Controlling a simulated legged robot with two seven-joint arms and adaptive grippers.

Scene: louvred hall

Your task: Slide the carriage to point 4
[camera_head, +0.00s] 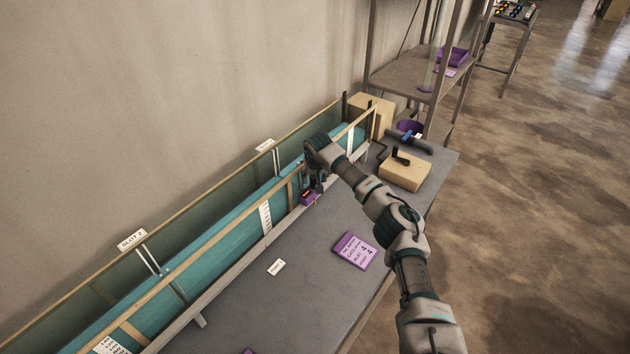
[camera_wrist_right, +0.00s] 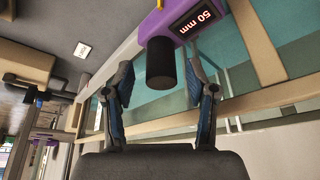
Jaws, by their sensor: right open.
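The purple carriage (camera_head: 308,199) sits on the front rail (camera_head: 240,258) of a long teal-panelled track. In the right wrist view the carriage (camera_wrist_right: 185,22) shows a black display reading "50 mm" and a dark cylindrical knob (camera_wrist_right: 160,62). My right gripper (camera_head: 314,184) is beside the carriage, partly hiding it in the head view. In the wrist view its two fingers (camera_wrist_right: 160,78) are spread, with the knob between and just ahead of the tips. I see a gap on both sides of the knob. My left gripper is out of view.
A purple card (camera_head: 354,250) with white text and a small white label (camera_head: 276,267) lie on the grey bench (camera_head: 235,318). A cardboard box (camera_head: 405,172) and a blue-and-black tool (camera_head: 408,140) are at the far end. Metal shelving (camera_head: 398,77) stands beyond.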

